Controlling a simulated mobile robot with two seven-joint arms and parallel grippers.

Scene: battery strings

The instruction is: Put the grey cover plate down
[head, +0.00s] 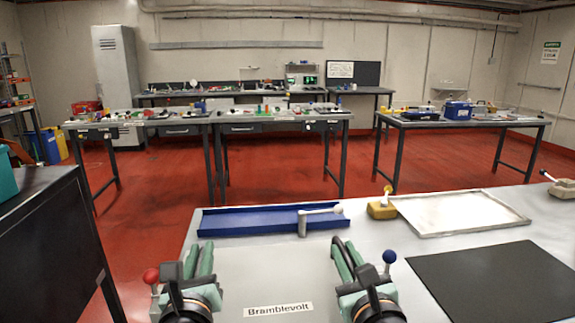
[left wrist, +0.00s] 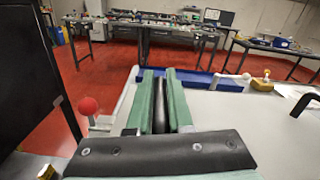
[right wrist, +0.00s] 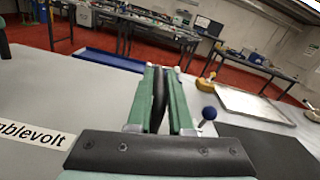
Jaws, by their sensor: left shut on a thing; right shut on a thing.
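The grey cover plate (head: 270,265), with a "Bramblevolt" label, lies flat in front of me in the head view. A black handle stands at each of its sides. My left gripper (head: 199,258) is shut on the left black handle (left wrist: 160,105). My right gripper (head: 346,258) is shut on the right black handle (right wrist: 158,98). The plate's label also shows in the right wrist view (right wrist: 32,134). Whether the plate touches what is below it, I cannot tell; its near part is cut off by the frame.
A red-knobbed lever (head: 151,276) is left of the plate, a blue-knobbed one (head: 389,257) right. Behind lies a blue tray (head: 245,222) with a grey-handled piece. Rightward are a yellow-based piece (head: 381,210), a shallow metal tray (head: 460,214) and a black mat (head: 495,280).

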